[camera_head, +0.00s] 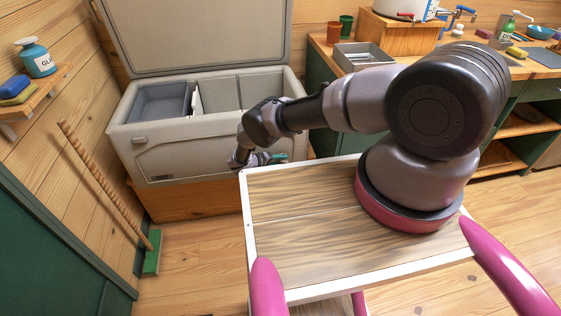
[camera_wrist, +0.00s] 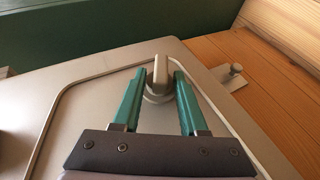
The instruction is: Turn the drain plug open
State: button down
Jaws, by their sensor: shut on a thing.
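The drain plug (camera_wrist: 160,77) is a beige knob with an upright grip on a round base, on the grey wall of the cooler. In the wrist view my gripper (camera_wrist: 161,76) has its two green fingers on either side of the knob's grip, shut on it. In the head view my gripper (camera_head: 277,157) is low at the right end of the cooler's front, mostly hidden by my arm. The plug itself is hidden there. The cooler (camera_head: 150,148) stands with its lid (camera_head: 195,35) open on a wooden base.
A small metal latch (camera_wrist: 233,76) sticks out at the cooler's edge in the wrist view. A broom (camera_head: 152,253) leans at the left wall. A shelf with a soap bottle (camera_head: 40,60) hangs on the left. A counter with a metal tray (camera_head: 362,55) stands at the right.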

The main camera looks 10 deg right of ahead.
dwell(0.3)
jog(key=shift+c, duration=2.2)
grip_release()
jog(key=shift+f, duration=0.1)
jog(key=v, duration=1.1)
jog(key=shift+d, duration=0.1)
